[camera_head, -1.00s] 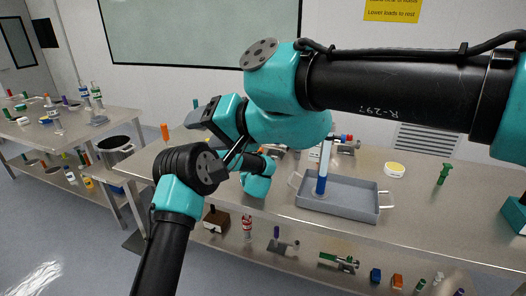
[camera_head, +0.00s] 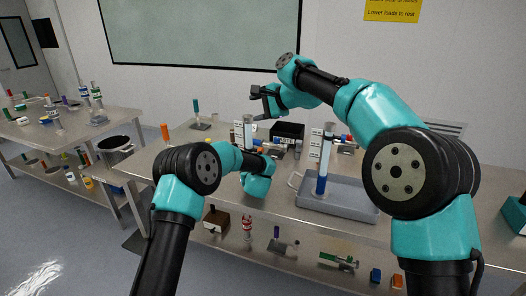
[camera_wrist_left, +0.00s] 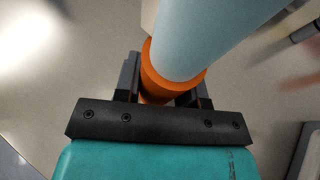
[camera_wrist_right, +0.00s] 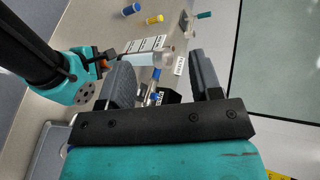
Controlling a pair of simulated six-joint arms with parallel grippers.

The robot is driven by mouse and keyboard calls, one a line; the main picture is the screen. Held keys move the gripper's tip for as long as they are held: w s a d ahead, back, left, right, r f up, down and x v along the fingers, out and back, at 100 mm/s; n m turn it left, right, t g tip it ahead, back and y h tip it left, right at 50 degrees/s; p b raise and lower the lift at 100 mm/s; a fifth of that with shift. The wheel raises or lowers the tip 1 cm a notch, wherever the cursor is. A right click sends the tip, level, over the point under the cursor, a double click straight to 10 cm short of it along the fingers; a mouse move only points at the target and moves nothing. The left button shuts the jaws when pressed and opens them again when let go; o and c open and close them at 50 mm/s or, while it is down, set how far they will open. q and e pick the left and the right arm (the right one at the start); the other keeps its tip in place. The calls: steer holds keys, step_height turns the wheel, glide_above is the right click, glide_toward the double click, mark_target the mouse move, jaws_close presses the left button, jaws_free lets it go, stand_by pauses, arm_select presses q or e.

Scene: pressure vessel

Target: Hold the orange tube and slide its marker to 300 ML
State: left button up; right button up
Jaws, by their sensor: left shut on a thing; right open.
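The orange tube (camera_head: 248,133) is a clear upright cylinder with a white scale card (camera_head: 238,134) beside it in the head view. In the left wrist view its orange lower part (camera_wrist_left: 158,86) sits between the fingers of my left gripper (camera_wrist_left: 160,98), which is shut on it. In the right wrist view, the clear tube (camera_wrist_right: 152,58) and its card lie ahead of my right gripper (camera_wrist_right: 163,80). My right gripper is open and empty, above and near the tube's top in the head view (camera_head: 262,100). I cannot make out the marker or its reading.
A grey tray (camera_head: 345,196) holds a blue tube (camera_head: 321,180) on the right. Bare bench lies in front of the tray.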

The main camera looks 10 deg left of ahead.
mark_target(262, 150)
steer(key=w+d+f+m+g+h, duration=0.1)
steer(key=w+d+f+m, duration=0.2)
steer(key=f+m, duration=0.3)
steer(key=w+d+f+m+g+h, duration=0.1)
steer(key=w+d+f+m+h, duration=0.1)
steer(key=w+d+f+m, duration=0.2)
step_height(262, 150, down, 2)
steer(key=d+m, duration=0.1)
steer(key=m, duration=0.1)
steer(key=shift+m+g, duration=0.4)
steer(key=shift+f, duration=0.1)
steer(key=x, duration=1.2)
steer(key=shift+c, duration=0.3)
jaws_close()
